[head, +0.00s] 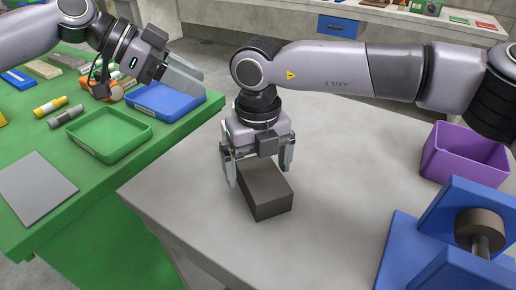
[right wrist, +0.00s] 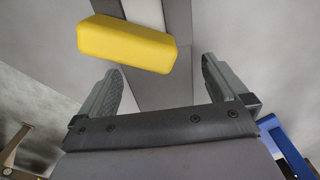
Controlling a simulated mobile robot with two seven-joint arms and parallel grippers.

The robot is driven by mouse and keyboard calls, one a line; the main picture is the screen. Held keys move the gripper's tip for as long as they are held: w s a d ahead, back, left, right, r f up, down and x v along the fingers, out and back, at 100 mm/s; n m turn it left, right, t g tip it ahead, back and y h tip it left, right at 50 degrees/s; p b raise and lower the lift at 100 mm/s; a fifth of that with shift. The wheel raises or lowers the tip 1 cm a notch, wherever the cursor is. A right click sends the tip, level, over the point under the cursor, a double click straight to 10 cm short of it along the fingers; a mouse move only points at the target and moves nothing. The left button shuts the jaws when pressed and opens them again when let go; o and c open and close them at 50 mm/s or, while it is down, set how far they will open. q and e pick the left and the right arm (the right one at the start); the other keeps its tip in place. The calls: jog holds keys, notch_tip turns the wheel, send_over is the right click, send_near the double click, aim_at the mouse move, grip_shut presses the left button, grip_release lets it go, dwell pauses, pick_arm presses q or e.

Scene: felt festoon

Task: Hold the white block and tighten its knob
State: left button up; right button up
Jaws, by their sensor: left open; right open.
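I see no white block in either view. A dark grey block (head: 265,190) lies on the light grey table under my right gripper (head: 258,177). The right gripper points down and is open, its fingers at either side of the block's far end; I cannot tell whether they touch it. In the right wrist view a yellow block (right wrist: 126,43) shows beyond the open fingers, left of centre. A brown round knob (head: 480,222) on a metal shaft sits in a blue stand at the lower right. My left gripper (head: 185,79) is open and empty above the green table.
The grey table (head: 330,150) is clear around the dark block. A purple bin (head: 465,155) stands at its right; the blue stand (head: 410,245) is in front. The green table (head: 150,160) holds a green tray (head: 110,135), a blue tray (head: 165,103), a grey sheet (head: 37,188) and several small items.

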jog(key=shift+f, duration=0.5)
jog(key=shift+c, duration=0.3)
jog(key=c, duration=1.2)
jog(key=shift+o, duration=0.2)
